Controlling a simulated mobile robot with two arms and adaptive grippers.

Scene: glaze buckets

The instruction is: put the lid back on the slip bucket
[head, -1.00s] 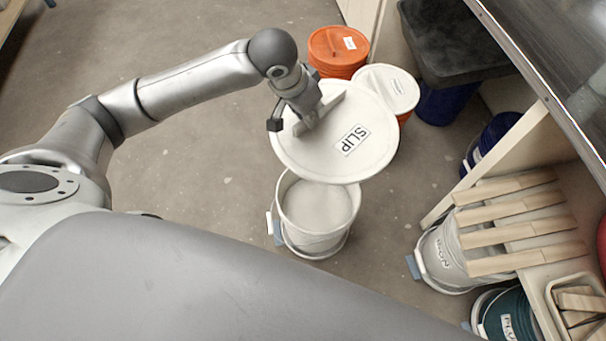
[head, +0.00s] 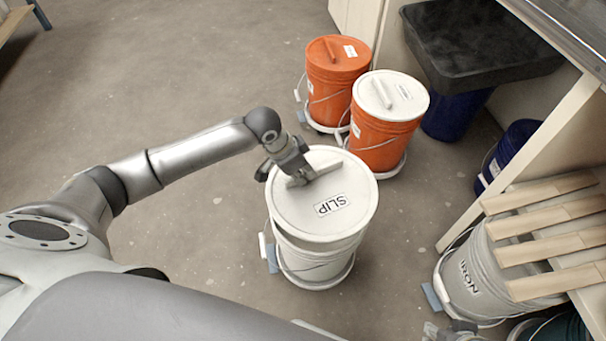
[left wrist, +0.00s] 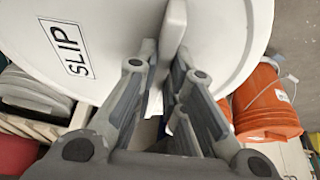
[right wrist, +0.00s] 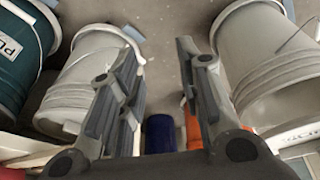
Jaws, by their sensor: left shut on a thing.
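The white lid (head: 285,215), labelled SLIP, lies over the mouth of the white slip bucket (head: 312,268) in the head view. My left gripper (head: 302,177) is shut on the lid's raised bar handle. In the left wrist view the handle (left wrist: 174,28) stands between the fingers (left wrist: 165,52), with the lid (left wrist: 115,45) filling the top. The lid hides the bucket's opening. I cannot tell whether the lid touches the rim or hovers just above it. My right gripper (right wrist: 157,48) is open and empty in the right wrist view.
Orange buckets, one with an orange lid (head: 345,52) and one with a white lid (head: 408,92), stand behind. Wooden slats (head: 545,215) and a grey bucket (head: 475,280) are at right. Floor left of the slip bucket is clear.

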